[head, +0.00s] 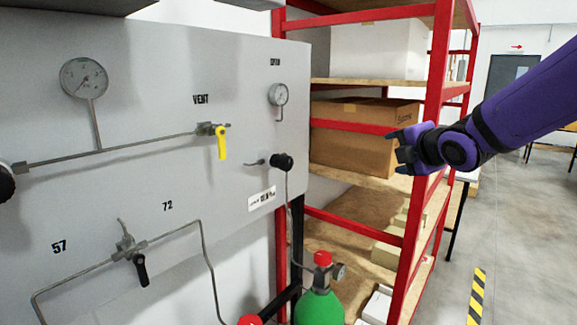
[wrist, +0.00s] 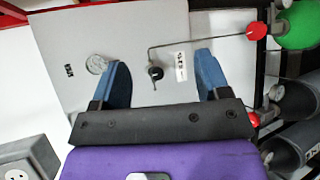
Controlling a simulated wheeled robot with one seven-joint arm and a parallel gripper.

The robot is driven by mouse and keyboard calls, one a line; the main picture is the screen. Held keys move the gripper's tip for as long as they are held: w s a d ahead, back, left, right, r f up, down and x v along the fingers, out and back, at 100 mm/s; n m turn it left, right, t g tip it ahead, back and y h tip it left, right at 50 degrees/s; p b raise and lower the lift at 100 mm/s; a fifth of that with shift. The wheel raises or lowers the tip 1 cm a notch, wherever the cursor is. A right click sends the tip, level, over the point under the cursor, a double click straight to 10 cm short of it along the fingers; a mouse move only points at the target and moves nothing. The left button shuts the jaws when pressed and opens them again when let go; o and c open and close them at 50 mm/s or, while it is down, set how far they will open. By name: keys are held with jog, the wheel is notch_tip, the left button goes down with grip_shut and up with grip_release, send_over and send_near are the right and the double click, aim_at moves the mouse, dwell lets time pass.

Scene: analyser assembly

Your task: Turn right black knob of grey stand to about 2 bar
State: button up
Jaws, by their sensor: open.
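The grey stand (head: 150,180) is an upright panel on the left of the head view. Its right black knob (head: 282,161) sits near the panel's right edge, below a small round gauge (head: 278,94) whose reading is too small to tell. My gripper (head: 396,151) is to the right of the knob and apart from it, in front of the shelf. In the wrist view the blue fingers of my gripper (wrist: 168,82) are spread and empty. The black knob (wrist: 155,73) shows between them, farther off, with the gauge (wrist: 97,64) near the left finger.
A red-framed shelf (head: 437,80) with a cardboard box (head: 350,150) stands right of the panel. A green cylinder (head: 319,308) with a red cap is below the knob. A yellow valve handle (head: 221,143) and thin pipes stick out from the panel.

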jog(key=w+a+f+n+y, duration=0.3)
jog(key=w+a+n+y, duration=0.2)
jog(key=a+n, duration=0.3)
jog(key=n+g+y, duration=0.3)
jog(key=n+y, duration=0.3)
jog(key=n, duration=0.7)
send_near(289, 165)
jog(key=x, duration=1)
jog(key=shift+w+a, duration=0.1)
jog(key=shift+w, duration=0.1)
jog(key=shift+m, duration=0.3)
jog(key=c, duration=0.9)
